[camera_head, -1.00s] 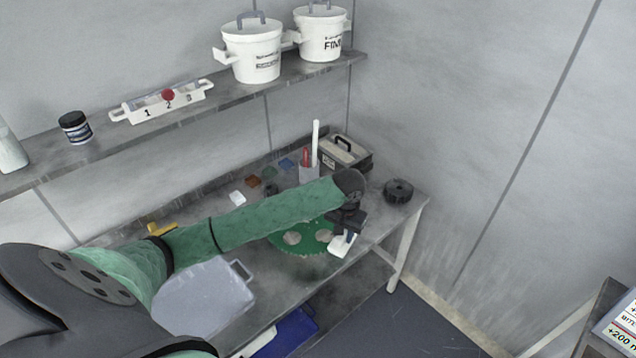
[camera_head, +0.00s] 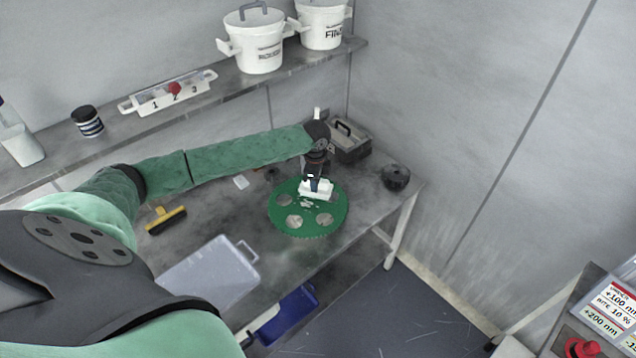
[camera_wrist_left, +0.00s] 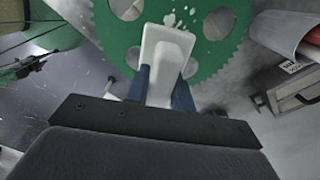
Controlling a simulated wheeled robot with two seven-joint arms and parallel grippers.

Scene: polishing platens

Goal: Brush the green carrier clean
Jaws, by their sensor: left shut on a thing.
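The green carrier (camera_head: 308,231), a toothed disc with several round holes, lies flat on the grey bench. Whitish specks show on it near the brush; they also show on the carrier in the left wrist view (camera_wrist_left: 110,30). My left gripper (camera_head: 316,184) is shut on a white brush (camera_head: 318,193) over the carrier's far part. In the left wrist view the brush (camera_wrist_left: 165,50) sits between blue fingers. Its underside is hidden, so I cannot tell whether it touches the carrier. My right gripper is not in view.
A yellow-and-black tool (camera_head: 166,220) and a grey translucent tray (camera_head: 210,272) lie left on the bench. A dark round knob-like part (camera_head: 396,177) and a toolbox (camera_head: 350,142) stand beyond the carrier. A blue bin (camera_head: 290,312) is below.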

